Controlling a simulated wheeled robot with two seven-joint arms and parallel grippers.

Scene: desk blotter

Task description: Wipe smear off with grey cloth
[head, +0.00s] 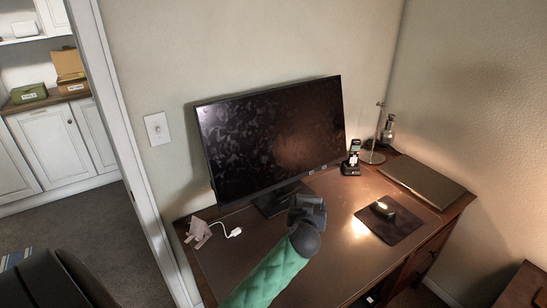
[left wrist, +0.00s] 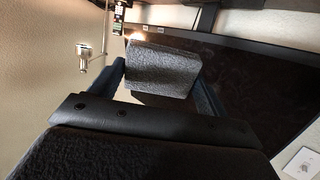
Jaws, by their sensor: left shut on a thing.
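My left gripper (head: 307,212) reaches in from the bottom of the head view, over the desk in front of the monitor stand. In the left wrist view its two fingers (left wrist: 162,84) are shut on the grey cloth (left wrist: 160,68), a rough-textured block shape between them. In the head view I cannot tell the cloth apart from the dark gripper. The brown blotter (head: 330,195) covers the middle of the desk. I cannot make out a smear on it; my arm hides part of the surface. My right gripper is in neither view.
A monitor (head: 272,135) stands close behind the gripper. A white cable and stand (head: 199,232) lie at left. A phone (head: 352,158), lamp (head: 380,140), laptop (head: 422,180) and mouse (head: 383,209) on a dark pad (head: 400,232) are at right.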

